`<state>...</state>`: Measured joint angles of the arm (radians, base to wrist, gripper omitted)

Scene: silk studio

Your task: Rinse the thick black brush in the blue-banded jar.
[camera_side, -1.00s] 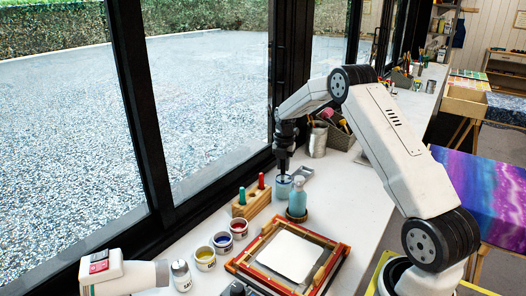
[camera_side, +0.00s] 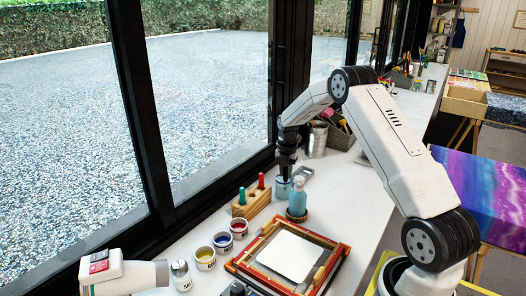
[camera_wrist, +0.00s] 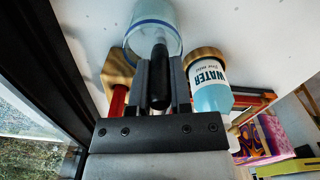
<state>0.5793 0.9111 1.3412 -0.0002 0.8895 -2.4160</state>
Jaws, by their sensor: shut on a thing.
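My gripper (camera_side: 285,167) is shut on the thick black brush and holds it just above the blue-banded jar (camera_side: 283,188). In the wrist view the dark brush (camera_wrist: 158,82) stands between the two fingers of my gripper (camera_wrist: 161,88). It points into the round mouth of the clear jar (camera_wrist: 135,40), which has a blue rim band and pale water. The brush's lower end seems to be inside the jar; its bristles are too small to make out in the side view.
A water bottle (camera_side: 297,203) stands close to the jar on its right; its WATER label (camera_wrist: 208,74) faces the wrist camera. A wooden block (camera_side: 250,203) with red and green handles is on the left. Paint pots (camera_side: 205,259) and a framed screen (camera_side: 335,262) lie nearer the front.

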